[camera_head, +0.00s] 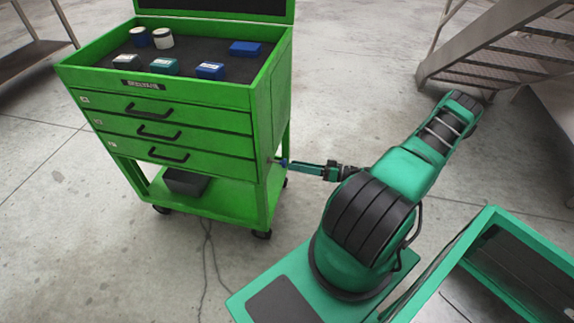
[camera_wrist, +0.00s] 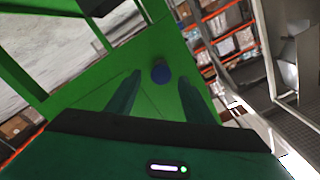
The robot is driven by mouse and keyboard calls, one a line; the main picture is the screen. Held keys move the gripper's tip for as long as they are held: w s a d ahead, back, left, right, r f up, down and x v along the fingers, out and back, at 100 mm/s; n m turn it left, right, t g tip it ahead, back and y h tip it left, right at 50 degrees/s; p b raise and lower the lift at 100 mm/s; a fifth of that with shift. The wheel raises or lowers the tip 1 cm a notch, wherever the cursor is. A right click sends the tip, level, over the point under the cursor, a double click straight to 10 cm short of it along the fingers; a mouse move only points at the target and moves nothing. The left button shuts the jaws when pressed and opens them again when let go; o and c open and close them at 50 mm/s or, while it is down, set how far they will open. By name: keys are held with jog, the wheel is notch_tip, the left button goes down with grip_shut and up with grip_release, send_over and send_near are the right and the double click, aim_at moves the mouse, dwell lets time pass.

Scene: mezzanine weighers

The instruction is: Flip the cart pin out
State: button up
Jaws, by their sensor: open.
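The green tool cart (camera_head: 175,100) stands upright at the left in the head view, with three drawers and a lower shelf. The cart pin, a small blue round knob (camera_wrist: 161,73), sits on the cart's green side panel (camera_wrist: 172,98) in the wrist view. In the head view the knob (camera_head: 283,162) shows at the cart's right side, low on the panel. My gripper (camera_wrist: 158,90) is open, its two fingers on either side of the knob in the wrist view. In the head view my gripper (camera_head: 290,164) reaches the cart's side from the right. I cannot tell whether the fingers touch the knob.
Jars and small boxes (camera_head: 210,70) lie on the cart's dark top. A dark bin (camera_head: 186,182) sits on its lower shelf. Metal stairs (camera_head: 500,45) stand at the back right.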

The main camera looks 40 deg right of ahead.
jog(key=v, duration=0.6)
dwell(0.5)
jog(key=s+a+r+g+h, duration=0.3)
jog(key=r+g, duration=0.5)
jog(key=r, duration=0.2)
jog(key=s+a+r+g+h, duration=0.25)
jog(key=r+g, duration=0.45)
jog(key=r, duration=0.4)
jog(key=s+a+r+m+h, duration=0.2)
jog(key=s+a+r+m, duration=0.1)
jog(key=s+r, duration=0.3)
jog(key=s+a+r+m+h, duration=0.3)
jog(key=s+r, duration=0.3)
jog(key=r, duration=0.2)
jog(key=shift+r+t, duration=0.3)
